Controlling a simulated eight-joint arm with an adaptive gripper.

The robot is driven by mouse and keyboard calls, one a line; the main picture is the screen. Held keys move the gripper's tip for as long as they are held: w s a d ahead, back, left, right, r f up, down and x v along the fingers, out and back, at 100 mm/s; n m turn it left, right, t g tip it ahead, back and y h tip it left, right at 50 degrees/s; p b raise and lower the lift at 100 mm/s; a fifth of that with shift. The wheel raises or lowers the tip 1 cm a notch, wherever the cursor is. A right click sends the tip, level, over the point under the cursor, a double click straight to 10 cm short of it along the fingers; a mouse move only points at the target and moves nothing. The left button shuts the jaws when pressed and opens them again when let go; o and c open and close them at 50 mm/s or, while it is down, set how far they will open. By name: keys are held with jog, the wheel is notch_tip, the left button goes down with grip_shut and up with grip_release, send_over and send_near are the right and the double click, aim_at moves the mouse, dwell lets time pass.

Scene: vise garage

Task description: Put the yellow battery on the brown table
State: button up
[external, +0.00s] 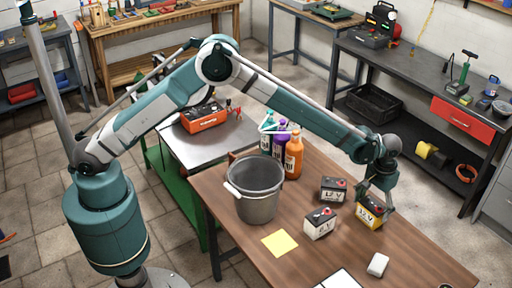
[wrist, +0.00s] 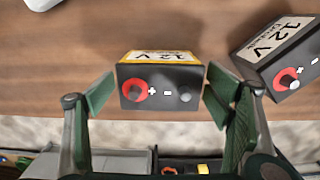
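The yellow battery (external: 370,214), with a black top and a 12 V label, sits upright on the brown table (external: 240,218) near its right edge. In the wrist view the yellow battery (wrist: 160,84) shows its black top with a red terminal and a grey one. My gripper (external: 377,199) is low over it in the external view. In the wrist view my gripper (wrist: 160,95) has a finger on either side of the battery, with narrow gaps that look open. Firm contact is not visible.
A dark battery (external: 333,190) stands close by and also shows in the wrist view (wrist: 280,60). A white battery (external: 320,223), a grey pot (external: 257,190), bottles (external: 293,158), yellow paper (external: 280,243) and a white object (external: 378,265) share the table.

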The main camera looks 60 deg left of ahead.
aim_at(373, 205)
jog(key=shift+r, duration=0.1)
notch_tip(373, 205, up, 12)
jog(key=shift+p, duration=0.35)
dwell(0.6)
jog(key=shift+r, duration=0.1)
dwell(0.4)
